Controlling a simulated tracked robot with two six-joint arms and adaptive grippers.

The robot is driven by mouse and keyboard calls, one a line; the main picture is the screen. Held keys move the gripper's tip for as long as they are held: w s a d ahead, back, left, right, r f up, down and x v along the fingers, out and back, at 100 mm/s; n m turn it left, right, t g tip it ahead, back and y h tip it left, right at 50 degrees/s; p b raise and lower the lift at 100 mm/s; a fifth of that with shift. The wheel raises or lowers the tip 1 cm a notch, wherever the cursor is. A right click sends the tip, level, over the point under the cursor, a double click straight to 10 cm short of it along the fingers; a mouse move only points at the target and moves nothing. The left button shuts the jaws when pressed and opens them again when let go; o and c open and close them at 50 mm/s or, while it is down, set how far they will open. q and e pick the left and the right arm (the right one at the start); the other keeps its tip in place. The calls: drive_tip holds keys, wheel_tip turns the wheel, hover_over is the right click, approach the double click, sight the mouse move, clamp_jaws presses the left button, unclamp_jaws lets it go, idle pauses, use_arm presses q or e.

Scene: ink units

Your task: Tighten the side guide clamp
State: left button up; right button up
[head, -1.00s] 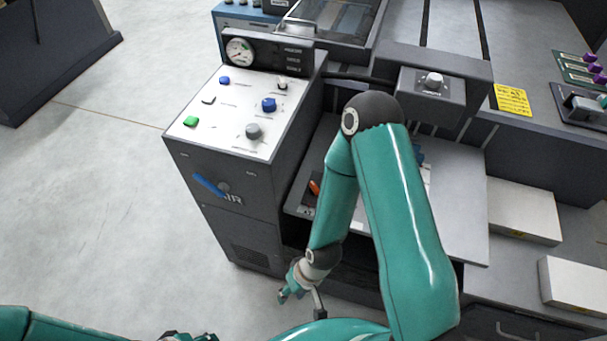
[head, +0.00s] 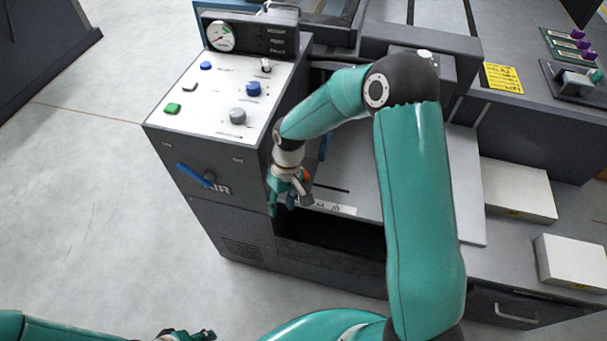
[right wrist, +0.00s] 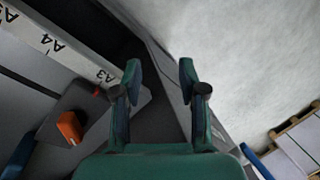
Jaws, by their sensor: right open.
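The side guide clamp appears to be the small orange piece (head: 306,174) on the feed board, mostly hidden behind my right gripper in the head view. In the right wrist view it is an orange block (right wrist: 70,127) on a dark grey base, left of the fingers and apart from them. My right gripper (head: 282,207) is open and empty at the board's left front corner, beside the cabinet. Its two green fingers (right wrist: 158,80) stand apart with nothing between them. My left gripper (head: 205,335) barely shows at the bottom edge, its jaws unclear.
The feed board (head: 462,190) carries a size strip (head: 335,208) along its front edge. The control cabinet (head: 170,112), with buttons and a blue lever (head: 193,174), stands close left of the gripper. White paper stacks (head: 518,190) lie at right. The floor at left is clear.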

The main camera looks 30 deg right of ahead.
drive_tip(key=w+d+r+t+h+b, duration=0.1)
drive_tip(key=w+d+r+b, duration=0.15)
drive_tip(key=d+r, duration=0.45)
drive_tip(key=w+d+r+h+b, duration=0.1)
drive_tip(key=w+d+r+h, duration=0.2)
drive_tip(key=r, duration=0.7)
drive_tip(key=shift+m+y, duration=0.4)
drive_tip(key=shift+y, duration=0.3)
drive_tip(key=f, duration=0.5)
drive_tip(key=f+b, duration=0.1)
drive_tip(key=f, duration=0.4)
drive_tip(key=f+b, duration=0.1)
drive_tip(key=f, duration=0.5)
drive_tip(key=shift+s+d+f, duration=0.1)
drive_tip(key=shift+s+d, duration=0.05)
drive_tip(key=shift+d, duration=0.2)
clamp_jaws()
drive_tip(key=shift+a, duration=0.1)
